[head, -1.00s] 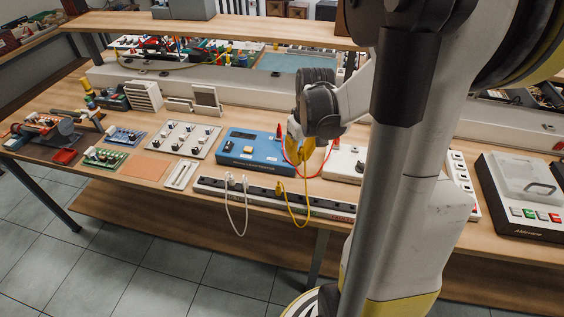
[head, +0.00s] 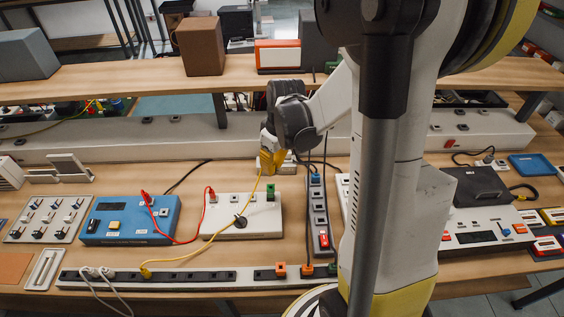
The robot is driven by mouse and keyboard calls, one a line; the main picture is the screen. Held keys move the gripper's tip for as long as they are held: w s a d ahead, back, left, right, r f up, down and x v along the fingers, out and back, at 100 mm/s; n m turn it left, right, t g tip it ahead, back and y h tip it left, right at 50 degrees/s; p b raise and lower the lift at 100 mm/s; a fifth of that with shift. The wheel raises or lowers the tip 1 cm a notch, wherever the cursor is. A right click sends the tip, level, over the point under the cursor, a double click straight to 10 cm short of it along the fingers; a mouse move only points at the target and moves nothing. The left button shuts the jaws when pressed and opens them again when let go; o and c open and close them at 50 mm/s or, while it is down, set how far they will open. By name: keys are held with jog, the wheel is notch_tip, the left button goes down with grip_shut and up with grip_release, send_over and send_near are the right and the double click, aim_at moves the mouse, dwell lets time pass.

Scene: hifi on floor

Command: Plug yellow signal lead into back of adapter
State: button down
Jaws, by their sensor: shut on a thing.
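My gripper (head: 272,162), with yellow fingers, is low over the bench just behind the white box. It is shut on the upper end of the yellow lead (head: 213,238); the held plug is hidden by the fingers. The lead runs down and left to a yellow plug (head: 145,272) in the long front power strip (head: 185,285). Which thing is the adapter is not clear; a small pale block (head: 289,168) sits right beside the fingers, partly hidden. I cannot tell whether the held end touches it.
The white box (head: 228,228) has a black knob and a green connector. A blue box (head: 130,222) joins it by a red lead (head: 178,240). A long pale trunking (head: 120,145) and shelf lie behind.

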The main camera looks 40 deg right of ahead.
jog(key=shift+a+f+b, duration=0.2)
jog(key=shift+f+b, duration=0.2)
jog(key=shift+f, duration=0.1)
jog(key=shift+a+f+b, duration=0.15)
jog(key=shift+f+b, duration=0.25)
jog(key=shift+f, duration=0.1)
jog(key=shift+w+f+b, duration=0.1)
jog(key=shift+f+b, duration=0.9)
jog(key=shift+f, duration=0.4)
jog(key=shift+f+b, duration=0.95)
jog(key=shift+b, duration=0.3)
dwell(2.2)
jog(key=c, duration=1.4)
grip_release()
jog(key=shift+c, duration=0.2)
notch_tip(320, 180, up, 12)
jog(key=s, duration=0.2)
notch_tip(320, 180, up, 5)
jog(key=p, duration=0.4)
send_over(271, 189)
jog(key=s+d, duration=0.1)
jog(key=d, duration=0.1)
jog(key=shift+s+a, duration=0.2)
jog(key=shift+a, duration=0.05)
